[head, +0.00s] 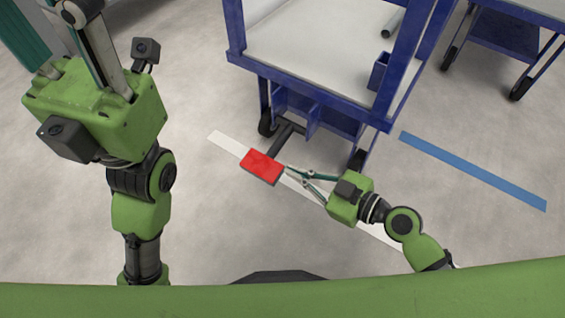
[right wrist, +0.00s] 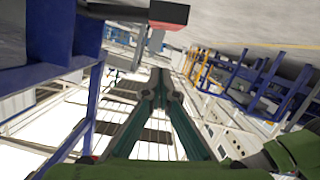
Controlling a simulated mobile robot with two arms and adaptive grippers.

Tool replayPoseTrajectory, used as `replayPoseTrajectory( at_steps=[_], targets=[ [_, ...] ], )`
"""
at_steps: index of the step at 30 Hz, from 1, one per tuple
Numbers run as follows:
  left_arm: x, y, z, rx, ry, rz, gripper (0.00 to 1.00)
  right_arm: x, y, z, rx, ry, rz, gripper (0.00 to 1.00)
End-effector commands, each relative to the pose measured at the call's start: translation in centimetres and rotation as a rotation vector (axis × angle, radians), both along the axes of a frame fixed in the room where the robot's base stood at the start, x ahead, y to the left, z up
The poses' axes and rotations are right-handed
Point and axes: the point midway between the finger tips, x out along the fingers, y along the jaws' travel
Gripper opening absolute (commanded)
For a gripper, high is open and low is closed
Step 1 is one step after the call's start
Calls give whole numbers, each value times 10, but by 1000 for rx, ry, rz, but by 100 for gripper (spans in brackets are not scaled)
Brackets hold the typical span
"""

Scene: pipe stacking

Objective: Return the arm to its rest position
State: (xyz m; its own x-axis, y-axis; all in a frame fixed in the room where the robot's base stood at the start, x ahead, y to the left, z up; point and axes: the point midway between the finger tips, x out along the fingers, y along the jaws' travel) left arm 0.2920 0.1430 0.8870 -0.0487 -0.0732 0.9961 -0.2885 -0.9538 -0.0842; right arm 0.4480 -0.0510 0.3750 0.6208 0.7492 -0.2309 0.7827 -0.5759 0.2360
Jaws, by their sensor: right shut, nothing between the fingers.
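My right gripper (head: 288,171) is in the lower middle of the head view, its thin teal fingers pointing left with tips together and nothing between them. In the right wrist view its fingers (right wrist: 160,76) meet in a narrow point. The tips appear beside a red block (head: 262,166) in the head view; I cannot tell whether they touch. My left gripper (head: 92,48) is large at the upper left; its fingers run out of the top edge, so their tips are hidden.
The blue cart frame (head: 305,80) stands just beyond my right gripper, with a small blue square holder (head: 380,72) at its right side. A second blue cart (head: 497,55) is at the upper right. White and blue strips (head: 475,172) mark the grey floor, which is open at the right.

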Motion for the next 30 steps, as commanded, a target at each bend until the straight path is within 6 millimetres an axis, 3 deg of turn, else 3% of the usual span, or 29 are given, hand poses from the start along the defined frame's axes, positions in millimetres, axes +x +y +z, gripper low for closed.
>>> replayPoseTrajectory(
  at_steps=[23,26,29,30],
  targets=[
    [3,0,-1,2,13,1,40,0,-7,10,11,-11,-23,0],
    [5,0,-1,1,31,-1,40,16,-13,39,54,-55,-120,0],
    [8,1,-4,-1,64,-2,40,39,-28,95,154,-151,-278,0],
    [9,2,-6,-3,77,-4,40,45,-36,123,208,-203,-343,0]
  ],
)
